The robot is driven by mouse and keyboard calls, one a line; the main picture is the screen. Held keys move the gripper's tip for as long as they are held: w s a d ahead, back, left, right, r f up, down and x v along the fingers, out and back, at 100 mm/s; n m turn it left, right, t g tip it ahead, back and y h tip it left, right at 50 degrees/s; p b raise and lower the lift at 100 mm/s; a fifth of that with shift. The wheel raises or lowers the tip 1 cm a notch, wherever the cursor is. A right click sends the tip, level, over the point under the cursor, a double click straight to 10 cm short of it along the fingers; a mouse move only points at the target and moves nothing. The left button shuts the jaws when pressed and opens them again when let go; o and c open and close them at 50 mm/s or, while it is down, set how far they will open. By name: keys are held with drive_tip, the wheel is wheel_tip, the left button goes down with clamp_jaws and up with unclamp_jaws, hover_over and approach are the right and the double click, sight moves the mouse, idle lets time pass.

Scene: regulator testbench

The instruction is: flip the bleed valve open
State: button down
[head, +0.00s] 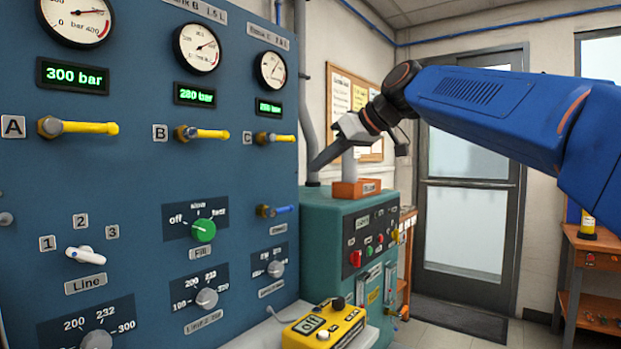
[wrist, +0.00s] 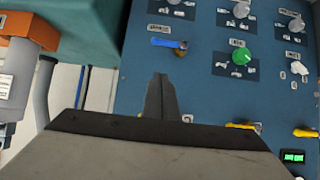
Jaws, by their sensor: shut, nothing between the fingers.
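The bleed valve is the small blue lever (head: 280,210) low on the right side of the blue panel. It lies about level, its free end pointing right in the head view. In the wrist view, which shows the panel upside down, the blue lever (wrist: 166,43) points left from its brass body. My gripper (head: 317,165) is shut and empty, right of and above the lever in the head view. In the wrist view its dark fingertips (wrist: 160,80) show just below the lever, with a gap in the picture. The label by the lever is too small to read surely.
Yellow levers A (head: 90,127), B (head: 207,134) and C (head: 277,138) are on the same panel (head: 140,185). A green knob (head: 203,230) is left of the blue lever. A teal cabinet (head: 330,225) with an orange-based post (head: 357,188) stands close on the right.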

hover_over(290, 210)
drive_tip(key=s+d, duration=0.2)
wheel_tip(290, 210, down, 5)
drive_tip(key=shift+a+f, duration=0.25)
drive_tip(key=shift+f, duration=0.75)
drive_tip(key=shift+a+f, duration=0.25)
drive_tip(key=shift+f, duration=0.7)
drive_tip(key=shift+w+d+f+m+g, duration=0.15)
drive_tip(key=shift+w+f+m+g, duration=0.1)
drive_tip(key=shift+f+m+g, duration=0.05)
drive_tip(key=shift+w+d+f+m+g+y, duration=0.15)
drive_tip(key=shift+f+m+g+y, duration=0.25)
drive_tip(key=shift+f+m+y, duration=0.1)
drive_tip(key=shift+w+d+f+m+g+y, duration=0.1)
drive_tip(key=shift+w+f+m+g+y, duration=0.05)
drive_tip(key=shift+f+m+g+y, duration=0.3)
wheel_tip(290, 210, down, 6)
drive_tip(key=s+a+m+g+y, duration=0.1)
drive_tip(key=s+m+g+y, duration=0.1)
drive_tip(key=m+y, duration=0.4)
drive_tip(key=shift+a+m+g+y, duration=0.35)
drive_tip(key=shift+m+g, duration=0.3)
drive_tip(key=shift+m, duration=0.3)
drive_tip(key=shift+s+f, duration=0.15)
drive_tip(key=shift+f, duration=0.05)
